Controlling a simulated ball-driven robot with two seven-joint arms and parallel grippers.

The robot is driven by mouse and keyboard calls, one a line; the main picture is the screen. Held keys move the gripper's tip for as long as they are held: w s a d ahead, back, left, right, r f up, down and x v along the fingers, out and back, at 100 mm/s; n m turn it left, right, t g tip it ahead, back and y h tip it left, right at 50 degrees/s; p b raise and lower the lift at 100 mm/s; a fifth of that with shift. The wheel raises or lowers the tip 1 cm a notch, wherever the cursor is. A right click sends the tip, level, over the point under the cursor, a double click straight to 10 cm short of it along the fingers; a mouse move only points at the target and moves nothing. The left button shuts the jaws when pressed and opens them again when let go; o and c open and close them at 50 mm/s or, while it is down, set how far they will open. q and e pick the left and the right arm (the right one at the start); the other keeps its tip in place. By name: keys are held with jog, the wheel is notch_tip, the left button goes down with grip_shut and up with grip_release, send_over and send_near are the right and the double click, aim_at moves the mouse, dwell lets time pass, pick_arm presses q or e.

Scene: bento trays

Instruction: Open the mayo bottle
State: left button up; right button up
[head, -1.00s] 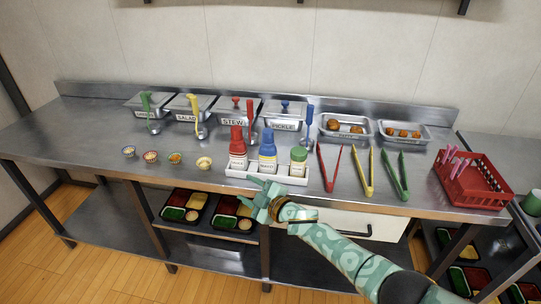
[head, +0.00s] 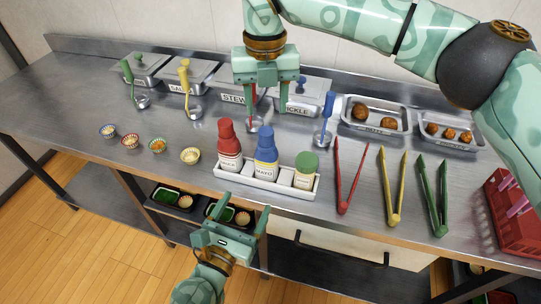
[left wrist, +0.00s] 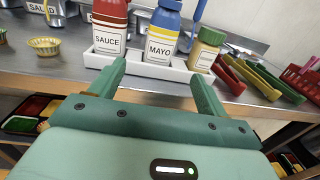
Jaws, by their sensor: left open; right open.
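The mayo bottle (head: 266,156) has a blue cap and a white label reading MAYO. It stands upright in the middle of a white tray (head: 231,178), between the red sauce bottle (head: 229,147) and a green-capped jar (head: 305,171). In the left wrist view the mayo bottle (left wrist: 163,35) is ahead of the fingers. My left gripper (head: 245,207) is open and empty, in front of and below the tray by the counter's front edge. My right gripper (head: 269,108) is open and empty, pointing down above the counter behind the bottles. It partly hides the stew container.
Red tongs (head: 345,182), yellow tongs (head: 393,195) and green tongs (head: 436,203) lie right of the tray. Small bowls (head: 190,155) sit to the left. Lidded containers with ladles and food trays (head: 376,115) line the back. A red basket (head: 510,215) is at the right.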

aim_at(269, 160)
pick_arm(q)
jog(key=x, duration=1.5)
jog(key=shift+w, duration=0.15)
pick_arm(e)
jog(key=shift+s, duration=0.1)
